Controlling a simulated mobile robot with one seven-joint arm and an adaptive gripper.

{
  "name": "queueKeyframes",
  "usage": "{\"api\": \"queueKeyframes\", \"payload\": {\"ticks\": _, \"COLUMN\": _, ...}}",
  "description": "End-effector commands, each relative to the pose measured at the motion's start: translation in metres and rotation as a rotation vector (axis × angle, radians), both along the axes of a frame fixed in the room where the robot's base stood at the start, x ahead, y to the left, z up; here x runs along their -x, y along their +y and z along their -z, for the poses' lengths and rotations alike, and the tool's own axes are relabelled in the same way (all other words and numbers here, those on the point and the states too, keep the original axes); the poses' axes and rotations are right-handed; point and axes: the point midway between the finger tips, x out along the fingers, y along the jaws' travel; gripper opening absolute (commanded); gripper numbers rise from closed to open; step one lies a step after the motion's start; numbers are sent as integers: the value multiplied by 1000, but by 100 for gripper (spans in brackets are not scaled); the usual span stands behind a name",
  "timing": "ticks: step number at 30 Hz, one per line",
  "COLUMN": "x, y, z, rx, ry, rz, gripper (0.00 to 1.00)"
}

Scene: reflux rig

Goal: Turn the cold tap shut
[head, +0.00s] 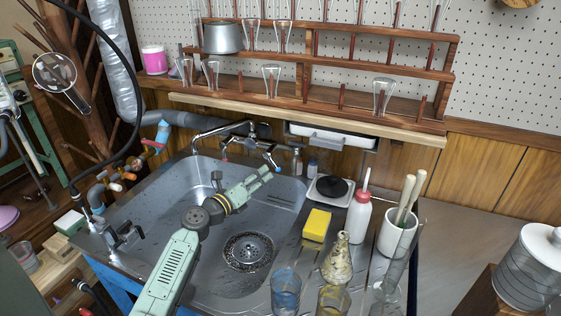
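The metal mixer tap (258,140) stands at the back edge of the sink. Its spout reaches left over the basin. A handle with a blue mark (278,168) sits at its right, and a red-marked handle (224,158) shows at its left. My gripper (265,173) is over the back of the basin, just in front of the blue-marked handle. I cannot tell whether it touches that handle. The fingers are small and seen at an angle, so their opening is unclear. I make out no water stream.
The steel sink (170,210) has a drain strainer (248,251). Another small tap (122,235) is at its left edge. A yellow sponge (316,225), a white-red bottle (359,215), a speckled flask (338,258) and glass beakers (286,291) crowd the right side. A glassware rack (325,115) stands behind.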

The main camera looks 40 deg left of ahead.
Motion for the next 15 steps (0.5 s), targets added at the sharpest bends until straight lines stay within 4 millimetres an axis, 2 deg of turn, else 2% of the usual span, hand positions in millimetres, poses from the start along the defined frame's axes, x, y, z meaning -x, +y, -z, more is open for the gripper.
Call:
{"api": "queueKeyframes", "payload": {"ticks": 1, "x": -13, "y": -2, "z": -3, "rx": 1, "ry": 1, "rz": 4, "gripper": 32}}
{"api": "queueKeyframes", "payload": {"ticks": 6, "x": -45, "y": -2, "z": -3, "rx": 2, "ry": -1, "rz": 3, "gripper": 32}}
{"api": "queueKeyframes", "payload": {"ticks": 9, "x": -60, "y": -2, "z": -3, "rx": 1, "ry": -1, "rz": 2, "gripper": 32}}
{"api": "queueKeyframes", "payload": {"ticks": 15, "x": -77, "y": -2, "z": -2, "rx": 1, "ry": -2, "rz": 1, "gripper": 32}}
